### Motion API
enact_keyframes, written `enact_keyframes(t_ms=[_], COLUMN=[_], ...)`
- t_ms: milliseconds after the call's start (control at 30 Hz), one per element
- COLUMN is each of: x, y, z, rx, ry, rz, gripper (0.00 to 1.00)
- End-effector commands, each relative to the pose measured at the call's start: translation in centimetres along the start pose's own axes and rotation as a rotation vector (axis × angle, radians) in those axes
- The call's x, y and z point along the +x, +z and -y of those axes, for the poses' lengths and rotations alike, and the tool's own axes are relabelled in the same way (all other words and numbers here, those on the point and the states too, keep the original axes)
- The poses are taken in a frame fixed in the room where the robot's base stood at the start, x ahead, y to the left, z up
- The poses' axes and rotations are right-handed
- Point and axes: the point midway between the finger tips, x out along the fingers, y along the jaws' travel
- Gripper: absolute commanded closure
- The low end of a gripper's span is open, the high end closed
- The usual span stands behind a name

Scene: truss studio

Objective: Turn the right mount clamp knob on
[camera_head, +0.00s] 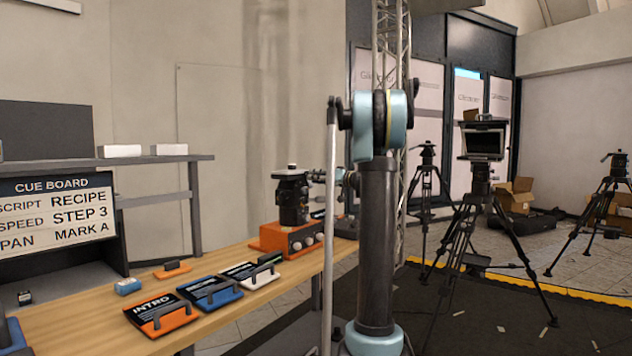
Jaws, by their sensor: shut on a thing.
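An orange mount base (270,237) with pale round knobs on its front stands towards the far end of the wooden table. A black mount head (292,200) with a pale cap stands upright on it. My gripper (317,176) is small in view at the upper right side of the head. It reaches in from the right and is shut on the mount clamp knob there. The knob itself is mostly hidden by the gripper, and its turn position cannot be read.
Several slates with handles, including an orange INTRO slate (160,314), lie along the table (70,325). A cue board (55,215) stands at left. A monitor on a tripod (484,145) and other tripods stand on the floor at right, beyond my arm.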

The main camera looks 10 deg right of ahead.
Motion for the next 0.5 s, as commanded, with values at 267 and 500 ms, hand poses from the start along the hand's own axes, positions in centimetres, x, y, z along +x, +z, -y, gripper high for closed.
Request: enact_keyframes(t_ms=[267, 500], x=[-0.08, -0.09], y=[-0.06, -0.06], z=[-0.23, -0.28], rx=[0.232, 0.46], ry=[0.004, 0.005], rz=[-0.002, -0.003], gripper=[1.0, 1.0])
